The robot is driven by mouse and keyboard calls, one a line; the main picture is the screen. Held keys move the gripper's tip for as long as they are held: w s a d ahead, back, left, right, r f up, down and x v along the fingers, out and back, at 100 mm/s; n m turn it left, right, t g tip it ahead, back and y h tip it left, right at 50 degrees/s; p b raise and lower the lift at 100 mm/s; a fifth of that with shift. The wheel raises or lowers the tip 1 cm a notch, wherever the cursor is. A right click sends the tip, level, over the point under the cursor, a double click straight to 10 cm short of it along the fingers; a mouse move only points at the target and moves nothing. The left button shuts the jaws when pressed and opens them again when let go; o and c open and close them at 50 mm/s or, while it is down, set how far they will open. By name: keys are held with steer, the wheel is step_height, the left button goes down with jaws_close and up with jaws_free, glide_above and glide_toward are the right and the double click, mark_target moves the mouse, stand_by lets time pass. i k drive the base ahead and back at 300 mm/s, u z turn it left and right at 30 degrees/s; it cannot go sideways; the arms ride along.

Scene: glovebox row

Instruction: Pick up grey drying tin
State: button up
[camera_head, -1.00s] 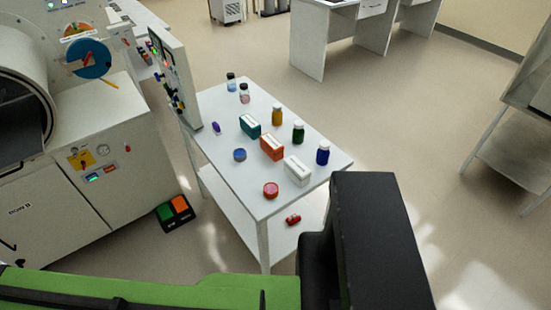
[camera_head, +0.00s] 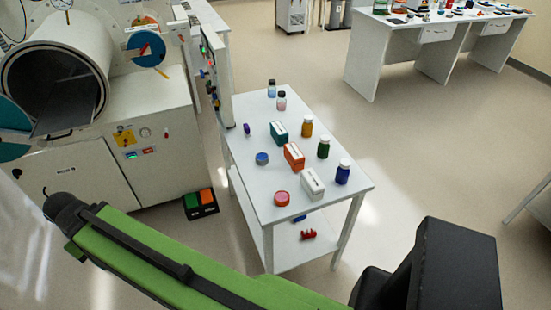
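A small round tin with a blue-grey look (camera_head: 262,158) lies flat on the white table, left of the orange box. It is the closest match to the grey drying tin, but its small size leaves the exact colour unclear. Another round tin, red with a pink top (camera_head: 282,198), sits nearer the table's front edge. My green and black arm crosses the bottom of the picture, in front of the table. My gripper's fingers are not visible, and nothing held can be seen.
The white table (camera_head: 240,181) also bears teal, orange and white boxes (camera_head: 311,184), several bottles and a purple item (camera_head: 247,129). An upright panel (camera_head: 217,75) stands at its left edge. A glovebox cabinet (camera_head: 80,180) stands left. Floor right of the table is clear.

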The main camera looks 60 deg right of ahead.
mark_target(261, 158)
steer(key=z, duration=0.3)
steer(key=i, duration=1)
steer(key=z, duration=0.05)
